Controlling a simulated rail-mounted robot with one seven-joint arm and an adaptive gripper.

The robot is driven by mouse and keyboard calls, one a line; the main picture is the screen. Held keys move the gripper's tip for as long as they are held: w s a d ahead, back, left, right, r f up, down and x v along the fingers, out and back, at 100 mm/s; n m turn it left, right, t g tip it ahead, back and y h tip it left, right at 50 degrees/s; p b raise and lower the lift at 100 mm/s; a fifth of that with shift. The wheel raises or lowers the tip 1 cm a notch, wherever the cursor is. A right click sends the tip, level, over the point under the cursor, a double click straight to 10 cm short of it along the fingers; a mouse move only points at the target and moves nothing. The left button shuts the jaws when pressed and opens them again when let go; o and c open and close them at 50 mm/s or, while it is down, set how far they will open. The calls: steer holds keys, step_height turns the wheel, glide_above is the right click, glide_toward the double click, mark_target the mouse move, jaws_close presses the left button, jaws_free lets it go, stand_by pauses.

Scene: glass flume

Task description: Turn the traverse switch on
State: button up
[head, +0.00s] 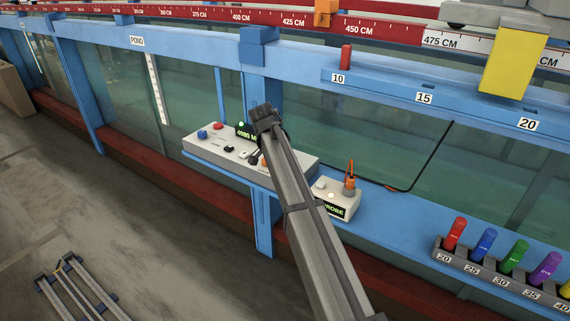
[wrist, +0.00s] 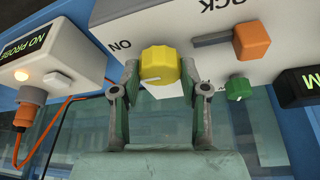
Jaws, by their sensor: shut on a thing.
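In the wrist view a yellow knob (wrist: 160,66) stands out from the face of a white control box (wrist: 205,52). The word ON shows upside down on the box, up and left of the knob. A pale line on the knob points to the left. The knob's own name label is not visible. My gripper (wrist: 159,82) has one finger on each side of the knob and is shut on it. In the head view my arm covers the right part of the control box (head: 215,146), and the knob is hidden there.
An orange slider (wrist: 252,41), labelled LOCK in part, and a green knob (wrist: 238,88) sit right of the yellow knob. A probe box (wrist: 50,62) with an orange cable stands left. In the head view a rack of coloured plugs (head: 500,275) stands right.

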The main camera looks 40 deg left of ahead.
steer(key=o, duration=1.1)
steer(key=shift+f, duration=0.1)
steer(key=shift+o, duration=0.2)
steer(key=v, duration=1.2)
steer(key=shift+d, duration=0.1)
